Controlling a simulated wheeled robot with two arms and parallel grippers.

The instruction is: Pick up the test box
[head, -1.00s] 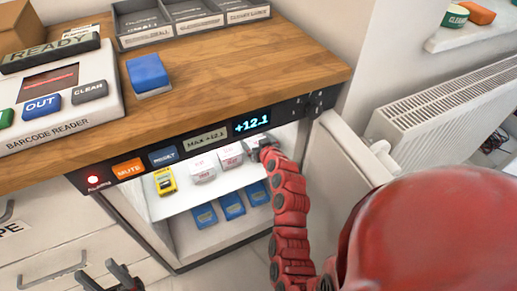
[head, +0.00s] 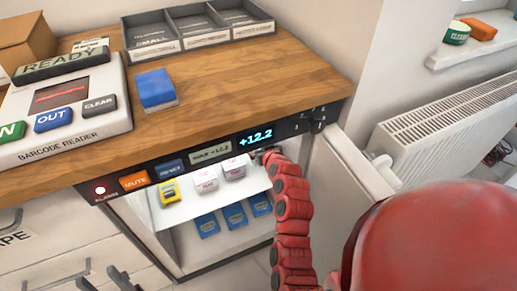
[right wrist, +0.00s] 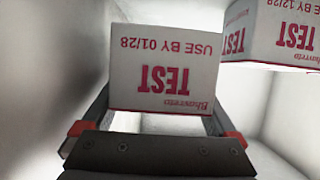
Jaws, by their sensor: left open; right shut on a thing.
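A white test box (right wrist: 165,65) with red print, its lettering upside down in the right wrist view, sits between my right gripper's fingers (right wrist: 155,125). That gripper is shut on it. In the head view my red right arm reaches into the lit fridge, where the gripper (head: 266,155) is mostly hidden by the control panel and arm. A second test box (right wrist: 270,32) is close at the right in the wrist view. In the head view two white-and-pink boxes (head: 205,180) (head: 234,168) stand on the upper shelf. My left gripper (head: 103,281) is open and empty at the lower left.
A yellow device (head: 169,191) shares the upper shelf; several blue boxes (head: 207,224) stand below. The panel display (head: 255,138) reads +12.2. The fridge door (head: 340,165) stands open at right, near a radiator (head: 440,115). A blue box (head: 156,88) lies on the counter.

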